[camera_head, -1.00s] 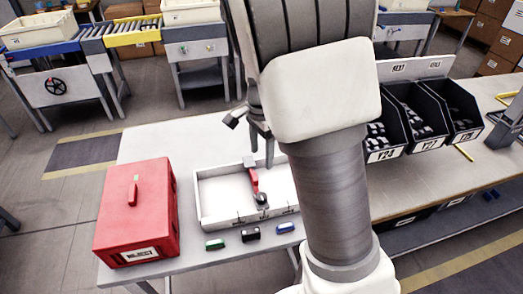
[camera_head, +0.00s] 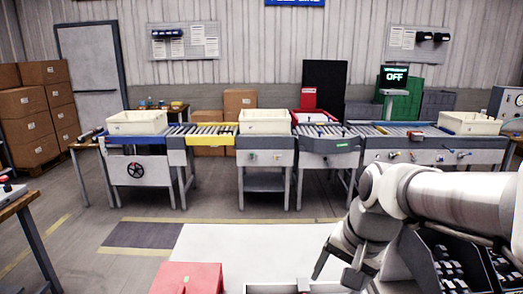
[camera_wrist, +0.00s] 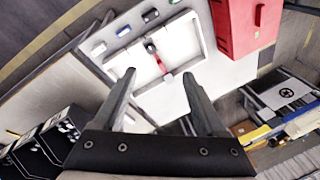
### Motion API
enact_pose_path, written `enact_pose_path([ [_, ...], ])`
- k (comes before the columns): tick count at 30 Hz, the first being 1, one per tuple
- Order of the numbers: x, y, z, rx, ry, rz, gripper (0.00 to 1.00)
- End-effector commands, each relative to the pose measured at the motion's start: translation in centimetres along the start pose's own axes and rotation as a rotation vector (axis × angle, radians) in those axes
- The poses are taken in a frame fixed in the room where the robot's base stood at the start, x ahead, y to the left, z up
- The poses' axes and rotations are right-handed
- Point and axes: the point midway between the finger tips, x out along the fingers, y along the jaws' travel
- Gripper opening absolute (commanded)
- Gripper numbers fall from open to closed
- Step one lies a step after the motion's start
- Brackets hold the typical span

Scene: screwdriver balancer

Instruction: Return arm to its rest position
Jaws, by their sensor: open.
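My gripper (camera_head: 335,279) shows at the lower right of the head view, with its fingers pointing down. In the wrist view my gripper (camera_wrist: 158,76) is open, with its two dark fingers well apart and nothing between them. Beyond the fingertips and below them lies a white tray (camera_wrist: 178,72) on the worktable. A red and grey tool (camera_wrist: 153,50), which looks like a screwdriver, lies in the tray, apart from the fingers. In the head view only the tray's rim (camera_head: 290,288) shows at the bottom edge.
A red case (camera_head: 187,277) stands left of the tray; it also shows in the wrist view (camera_wrist: 245,22). Black bins of dark parts (camera_head: 450,262) stand close by my arm on the right. A conveyor line with pale crates (camera_head: 264,121) runs along the back.

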Motion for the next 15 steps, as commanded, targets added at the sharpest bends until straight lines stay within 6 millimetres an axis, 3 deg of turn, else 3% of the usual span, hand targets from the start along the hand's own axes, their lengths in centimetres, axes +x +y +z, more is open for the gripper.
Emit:
enact_pose_path([
  [6,-3.7,2.0,3.5,-0.284,0.125,-0.021,0.73],
  [15,-5.7,4.4,6.8,-0.561,0.260,0.038,0.73],
])
